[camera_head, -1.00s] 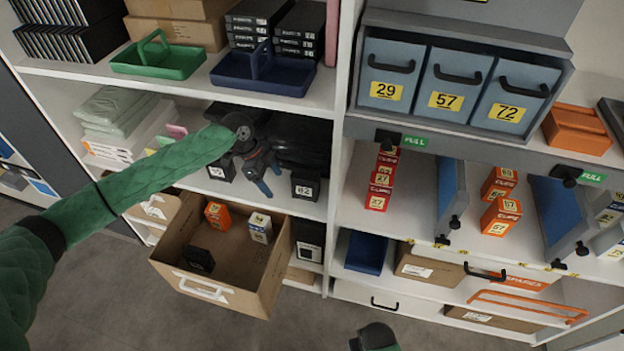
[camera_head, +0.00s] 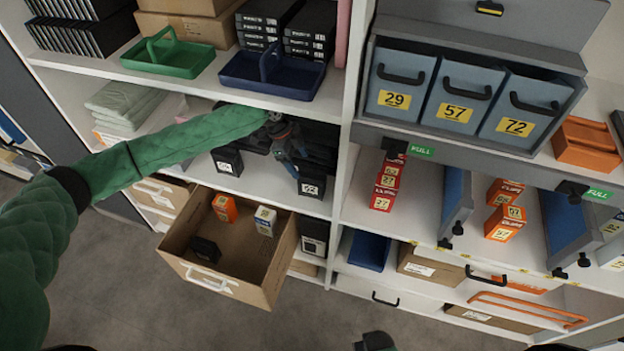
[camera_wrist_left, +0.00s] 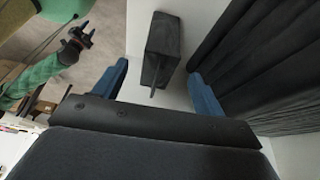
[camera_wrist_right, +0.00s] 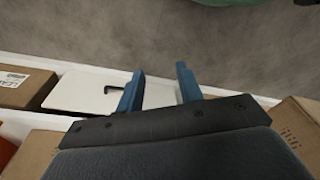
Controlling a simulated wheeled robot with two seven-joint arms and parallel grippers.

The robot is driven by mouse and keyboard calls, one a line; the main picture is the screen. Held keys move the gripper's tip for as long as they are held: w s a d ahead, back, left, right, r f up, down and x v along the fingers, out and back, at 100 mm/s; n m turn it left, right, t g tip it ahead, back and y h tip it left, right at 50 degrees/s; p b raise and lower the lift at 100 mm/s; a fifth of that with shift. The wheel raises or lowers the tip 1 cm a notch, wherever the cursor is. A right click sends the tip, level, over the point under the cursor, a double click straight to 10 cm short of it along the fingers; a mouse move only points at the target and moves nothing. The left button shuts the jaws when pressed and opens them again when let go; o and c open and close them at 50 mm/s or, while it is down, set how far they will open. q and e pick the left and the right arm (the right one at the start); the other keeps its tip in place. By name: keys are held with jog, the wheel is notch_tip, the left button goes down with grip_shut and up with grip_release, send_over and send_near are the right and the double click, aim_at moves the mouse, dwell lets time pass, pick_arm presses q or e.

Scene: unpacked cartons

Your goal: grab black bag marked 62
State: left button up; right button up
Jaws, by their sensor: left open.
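A small black bag (camera_head: 311,187) with a white number label stands at the right end of the middle left shelf. The label looks like 62 but is small and blurred. My left gripper (camera_head: 290,160) is open just left of and above this bag, reaching in from the left. In the left wrist view a black bag with a thin handle (camera_wrist_left: 162,45) lies ahead, between the spread blue fingers (camera_wrist_left: 158,75) and beyond their tips; its label is hidden there. My right gripper (camera_wrist_right: 160,82) is open and empty, low over the floor side of the shelves.
Another black bag (camera_head: 228,160) stands left on the same shelf. A blue tray (camera_head: 268,82) sits on the shelf above. An open cardboard box (camera_head: 220,285) juts out below. A white upright (camera_head: 345,150) borders the right.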

aim_at(314, 173)
pick_arm(q)
jog(key=shift+s+d+p, duration=0.2)
jog(key=shift+d, duration=0.6)
jog(key=shift+s+d+p, duration=0.2)
jog(key=shift+d, duration=0.55)
jog(key=shift+p+x, duration=0.95)
jog(key=shift+x, duration=1.6)
jog(key=c, duration=1.1)
pick_arm(e)
notch_tip(314, 173, down, 7)
jog(key=s+d, duration=0.2)
jog(key=shift+d+r+t, duration=0.15)
jog(key=shift+d+t, duration=0.05)
jog(key=shift+t, duration=0.1)
